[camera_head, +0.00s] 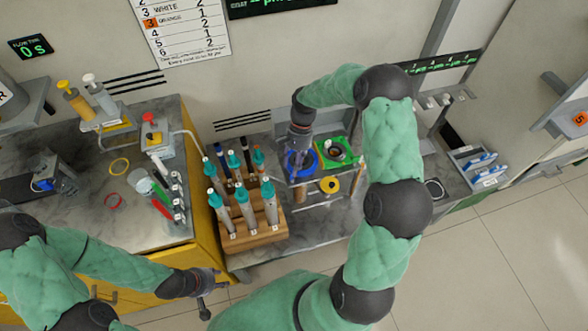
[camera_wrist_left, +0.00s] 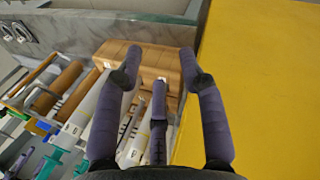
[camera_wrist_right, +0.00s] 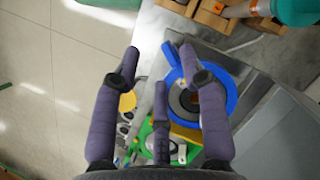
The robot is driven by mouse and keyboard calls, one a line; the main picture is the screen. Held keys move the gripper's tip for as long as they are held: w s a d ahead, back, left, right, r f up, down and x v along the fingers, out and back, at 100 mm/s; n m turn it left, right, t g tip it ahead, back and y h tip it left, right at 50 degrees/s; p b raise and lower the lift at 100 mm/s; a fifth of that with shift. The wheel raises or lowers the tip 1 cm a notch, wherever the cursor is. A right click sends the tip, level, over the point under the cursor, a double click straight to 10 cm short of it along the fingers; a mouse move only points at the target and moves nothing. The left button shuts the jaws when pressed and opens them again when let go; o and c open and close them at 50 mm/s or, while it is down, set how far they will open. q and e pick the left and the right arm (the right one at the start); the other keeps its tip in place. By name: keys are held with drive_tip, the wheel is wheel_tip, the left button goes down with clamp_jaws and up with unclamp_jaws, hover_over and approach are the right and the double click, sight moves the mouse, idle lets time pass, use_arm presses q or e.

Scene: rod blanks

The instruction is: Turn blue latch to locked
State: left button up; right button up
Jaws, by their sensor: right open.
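A blue ring-shaped part (camera_head: 313,160), apparently the blue latch, sits on the fixture at the back of the middle bench. In the right wrist view the blue ring (camera_wrist_right: 231,98) has a dark round centre. I cannot tell its turn position. My right gripper (camera_head: 297,168) points down over it in the head view and partly covers it. In the right wrist view my right gripper (camera_wrist_right: 161,62) has its fingers spread, with nothing between them. My left gripper (camera_head: 206,300) is low in front of the wooden rack; its fingers are spread and empty in the left wrist view (camera_wrist_left: 160,62).
A green plate (camera_head: 352,150) stands right beside the blue ring, with a yellow round part (camera_head: 329,185) in front. A wooden rack (camera_head: 250,237) of teal-capped tubes stands to the left. A yellow cabinet (camera_head: 205,250) is near my left gripper. Open floor lies at right.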

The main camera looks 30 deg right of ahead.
drive_tip(key=shift+r, duration=2.55)
